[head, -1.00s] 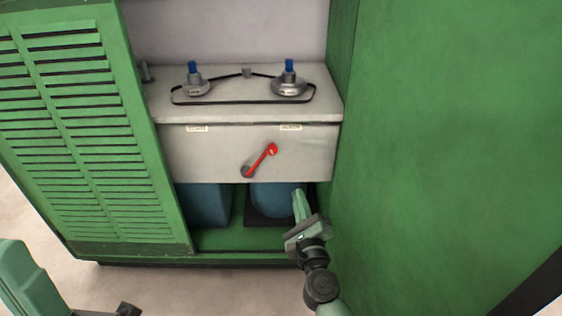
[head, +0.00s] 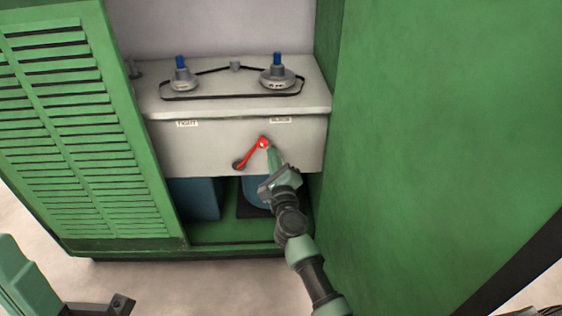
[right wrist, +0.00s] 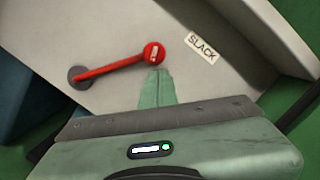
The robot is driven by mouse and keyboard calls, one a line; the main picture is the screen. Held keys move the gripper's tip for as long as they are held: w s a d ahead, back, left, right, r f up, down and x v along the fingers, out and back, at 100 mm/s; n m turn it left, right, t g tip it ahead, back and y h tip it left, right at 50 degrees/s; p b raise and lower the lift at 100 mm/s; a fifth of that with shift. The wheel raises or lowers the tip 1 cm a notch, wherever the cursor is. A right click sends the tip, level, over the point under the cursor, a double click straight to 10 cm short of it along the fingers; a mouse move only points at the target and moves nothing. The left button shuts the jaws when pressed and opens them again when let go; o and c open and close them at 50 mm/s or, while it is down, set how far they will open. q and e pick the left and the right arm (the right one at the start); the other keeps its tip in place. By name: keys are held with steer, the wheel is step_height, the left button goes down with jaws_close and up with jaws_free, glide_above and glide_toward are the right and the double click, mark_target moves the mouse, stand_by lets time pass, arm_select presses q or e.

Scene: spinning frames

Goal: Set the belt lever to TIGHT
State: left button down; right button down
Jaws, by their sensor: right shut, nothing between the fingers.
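The red belt lever (head: 251,153) is on the grey front panel in the head view. Its dark pivot is at the lower left and its round knob at the upper right, so it leans toward the SLACK label (right wrist: 202,48). The TIGHT label (head: 187,124) is on the panel's left part. My right gripper (head: 270,152) is shut and empty, its fingertips at the knob, on its lower right side. In the right wrist view the fingertips (right wrist: 157,75) are just below the lever knob (right wrist: 153,53); I cannot tell whether they touch.
Two pulleys (head: 277,79) with blue tops and a black belt stand on the shelf above the panel. A louvred green door (head: 60,120) is at the left and a plain green panel (head: 430,130) at the right. Blue cylinders (head: 195,199) sit below.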

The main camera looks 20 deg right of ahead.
steer(key=shift+w+a+r, duration=0.1)
steer(key=shift+a, duration=0.05)
steer(key=shift+r, duration=0.1)
stand_by(0.3)
